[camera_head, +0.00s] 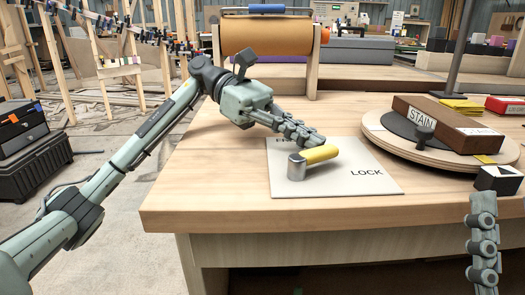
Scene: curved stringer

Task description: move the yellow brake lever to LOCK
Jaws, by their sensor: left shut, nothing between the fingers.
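The brake lever has a yellow handle (321,154) on a grey metal pivot (296,168), mounted on a white plate (330,184) on the wooden bench. The handle points right and slightly toward the back. The word LOCK (367,173) is printed on the plate's right side, in front of and to the right of the handle tip. Another label at the plate's back left is partly covered. My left gripper (316,139) is shut and empty, just behind the handle; I cannot tell whether it touches. My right gripper (482,200) stands at the lower right, its jaws unclear.
A round turntable (385,136) with a brown STAIN box (450,125) stands to the right of the plate. A dark block with a white face (500,178) is near my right gripper. A brown roll (270,38) on a wooden stand is behind. The bench's front left is clear.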

